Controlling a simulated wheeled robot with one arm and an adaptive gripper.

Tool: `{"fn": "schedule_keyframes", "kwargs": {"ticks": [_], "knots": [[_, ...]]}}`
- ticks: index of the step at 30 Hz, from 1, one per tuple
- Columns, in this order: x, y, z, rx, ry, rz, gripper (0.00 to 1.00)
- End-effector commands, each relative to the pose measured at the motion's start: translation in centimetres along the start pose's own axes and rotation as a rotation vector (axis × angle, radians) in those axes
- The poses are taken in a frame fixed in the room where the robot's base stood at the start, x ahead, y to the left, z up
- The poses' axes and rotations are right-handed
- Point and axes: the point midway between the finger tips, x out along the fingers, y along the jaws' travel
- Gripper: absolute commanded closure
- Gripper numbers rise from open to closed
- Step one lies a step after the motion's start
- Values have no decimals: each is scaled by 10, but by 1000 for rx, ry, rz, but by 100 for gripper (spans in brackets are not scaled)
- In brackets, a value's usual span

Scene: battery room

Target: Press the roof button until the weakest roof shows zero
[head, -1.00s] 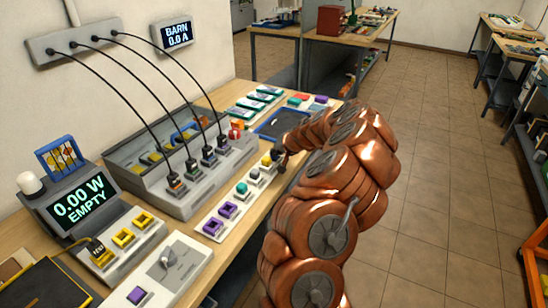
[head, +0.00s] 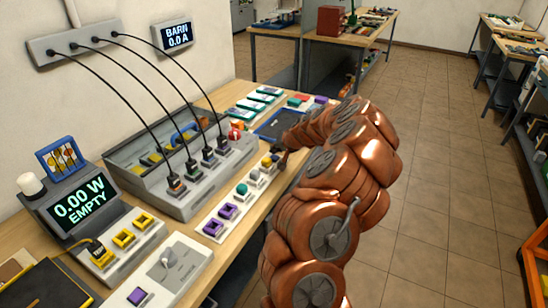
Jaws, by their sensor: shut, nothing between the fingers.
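A pale button strip (head: 217,226) lies along the bench's front edge. It carries purple buttons (head: 227,211), a teal button (head: 242,188), pale grey pieces and a yellow piece (head: 267,161) at its far end. I cannot read which one is the roof button. My gripper (head: 281,162) is shut and empty, low beside the yellow piece; I cannot tell whether it touches anything. A screen (head: 79,203) reads "0.00 W EMPTY". A wall display (head: 177,34) reads "BARN 0.0 A". I see no reading labelled as the weakest roof.
A grey console (head: 185,200) with several plugged black cables stands behind the strip. A red knob (head: 234,132) and a blue-rimmed tray (head: 272,125) lie farther back. The floor right of the bench is clear.

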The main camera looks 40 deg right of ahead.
Motion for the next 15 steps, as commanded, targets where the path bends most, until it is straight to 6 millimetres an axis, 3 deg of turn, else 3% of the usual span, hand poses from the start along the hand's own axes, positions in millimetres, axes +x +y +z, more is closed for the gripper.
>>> {"fn": "schedule_keyframes", "kwargs": {"ticks": [15], "knots": [[-17,-12,-13,0,2,0,100]]}}
